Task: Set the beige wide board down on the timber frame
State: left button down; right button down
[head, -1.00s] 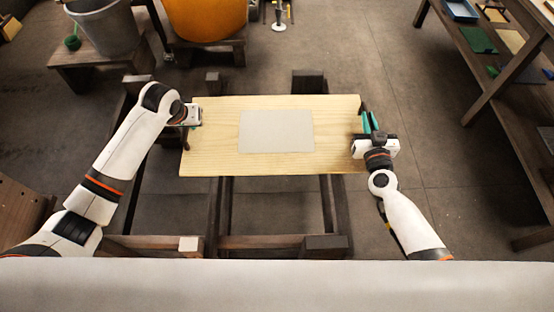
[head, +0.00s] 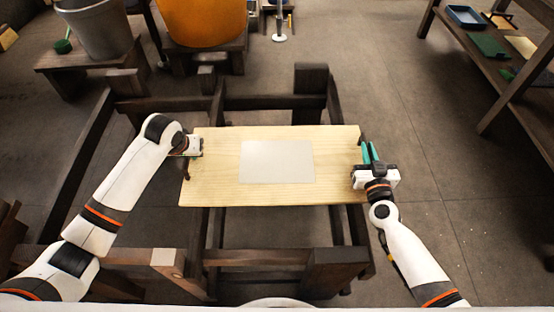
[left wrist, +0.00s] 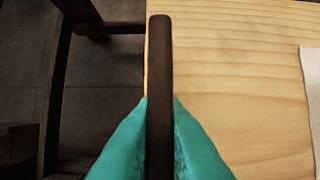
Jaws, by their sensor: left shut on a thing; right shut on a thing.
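The beige wide board (head: 220,185) has a pale grey rectangle in its middle. It is held level between my two grippers. My left gripper (head: 193,146) is shut on the dark handle at the board's left end. In the left wrist view, its teal fingers close around this dark handle (left wrist: 159,60) beside the board (left wrist: 240,90). My right gripper (head: 371,152) is shut on the board's right end, where a dark handle partly shows. The dark timber frame (head: 265,102) lies below and around the board. The board hides its middle, and I cannot tell whether they touch.
Thick posts (head: 311,80) rise at the frame's back, with another post (head: 336,268) at its front right. A grey bucket (head: 97,40) and an orange pot (head: 203,20) stand behind on wooden stands. A shelf rack (head: 505,70) stands at right. The floor between is clear.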

aim_at(191, 163)
pick_arm(q)
jog(key=shift+a+f+b, duration=0.1)
jog(key=shift+f+b, duration=0.2)
jog(key=shift+f, duration=0.25)
pick_arm(e)
jog(key=shift+f, duration=0.55)
